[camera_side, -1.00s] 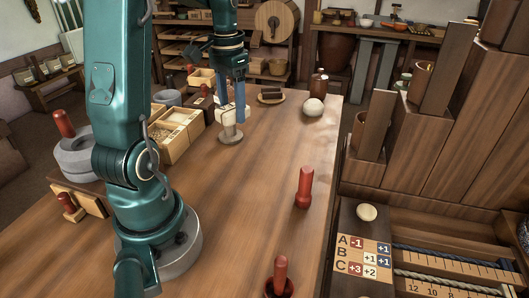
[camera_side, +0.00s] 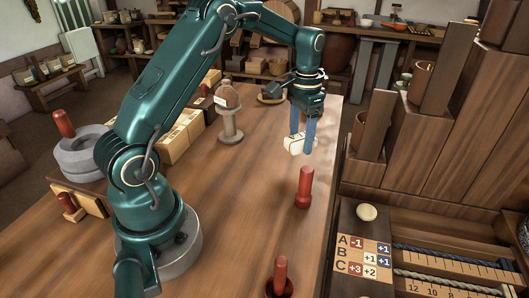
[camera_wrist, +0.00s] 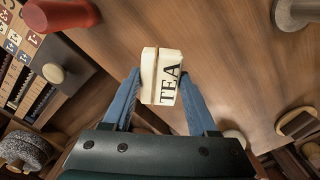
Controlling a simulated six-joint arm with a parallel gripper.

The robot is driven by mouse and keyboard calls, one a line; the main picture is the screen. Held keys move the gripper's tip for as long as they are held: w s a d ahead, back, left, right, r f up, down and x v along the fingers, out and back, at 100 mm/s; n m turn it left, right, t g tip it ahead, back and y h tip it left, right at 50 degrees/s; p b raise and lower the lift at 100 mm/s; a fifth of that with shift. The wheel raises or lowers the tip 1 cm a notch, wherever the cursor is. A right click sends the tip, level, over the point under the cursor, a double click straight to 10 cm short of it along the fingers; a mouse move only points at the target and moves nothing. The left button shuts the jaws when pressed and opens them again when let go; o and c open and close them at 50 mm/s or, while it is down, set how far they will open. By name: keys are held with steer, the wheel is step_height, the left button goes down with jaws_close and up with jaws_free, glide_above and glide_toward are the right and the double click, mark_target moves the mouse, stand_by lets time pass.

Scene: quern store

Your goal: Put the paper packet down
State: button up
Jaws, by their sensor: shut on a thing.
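The paper packet is a small white block marked TEA (camera_wrist: 161,76). In the side view the packet (camera_side: 295,144) is low over the right part of the wooden table, behind a red peg. My gripper (camera_side: 303,145) points down and is shut on it. In the wrist view the packet sits between the two blue fingers of my gripper (camera_wrist: 161,98). Whether its underside touches the table cannot be told.
The red peg (camera_side: 304,187) stands in front of the packet. A grey pedestal (camera_side: 230,130) stands to the left, with a brown rounded thing (camera_side: 227,95) at its top. Stepped wooden boxes (camera_side: 408,140) rise beyond the table's right edge. Bare table (camera_side: 240,195) lies between.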

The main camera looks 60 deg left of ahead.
steer(key=shift+w+d+f, duration=0.45)
steer(key=shift+w+d, duration=0.05)
steer(key=shift+d, duration=0.05)
steer(key=shift+f, duration=2)
steer(key=o, duration=1.3)
steer(key=shift+f, duration=0.1)
steer(key=shift+o, duration=0.2)
